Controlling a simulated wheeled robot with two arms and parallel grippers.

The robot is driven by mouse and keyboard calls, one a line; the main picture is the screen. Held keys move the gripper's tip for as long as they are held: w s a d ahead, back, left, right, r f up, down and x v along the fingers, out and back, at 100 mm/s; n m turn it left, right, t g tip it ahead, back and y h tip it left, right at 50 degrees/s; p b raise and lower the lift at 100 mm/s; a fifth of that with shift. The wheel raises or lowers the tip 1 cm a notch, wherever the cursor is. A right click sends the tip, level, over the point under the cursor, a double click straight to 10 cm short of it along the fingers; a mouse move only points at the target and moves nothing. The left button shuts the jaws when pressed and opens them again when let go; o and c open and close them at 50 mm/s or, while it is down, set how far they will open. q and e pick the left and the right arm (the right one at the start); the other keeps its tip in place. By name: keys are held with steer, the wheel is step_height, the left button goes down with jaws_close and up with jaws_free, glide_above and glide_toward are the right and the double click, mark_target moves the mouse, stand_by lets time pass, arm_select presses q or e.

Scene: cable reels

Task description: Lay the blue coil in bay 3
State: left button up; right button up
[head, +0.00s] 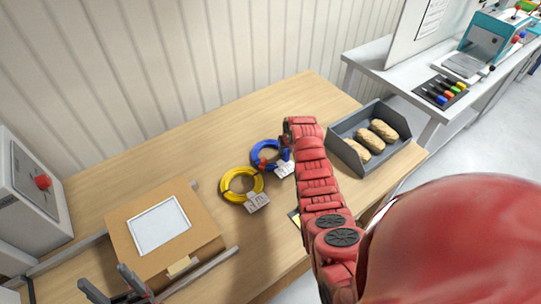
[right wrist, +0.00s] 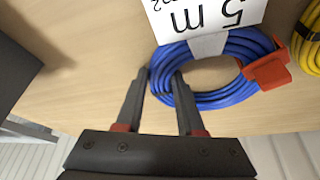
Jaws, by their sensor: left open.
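The blue coil (head: 258,153) lies on the wooden table, with a white tag and a red clip. In the right wrist view the blue coil (right wrist: 238,46) fills the upper middle, its tag ending in "5 m". My right gripper (right wrist: 161,74) has its fingers apart, on either side of the coil's near-left strands; I cannot tell whether they press on it. In the head view its fingers are mostly hidden beside the coil. My left gripper (head: 108,284) is open and empty at the lower left. I cannot make out any marking of bay 3.
A yellow coil (head: 227,183) with a tag lies close left of the blue one. A grey tray (head: 347,153) with tan rolls stands right of my right arm. A cardboard box (head: 204,222) and a grey unit with a red button (head: 42,182) stand left. The table's back is clear.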

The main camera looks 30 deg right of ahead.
jaws_close()
stand_by(0.9)
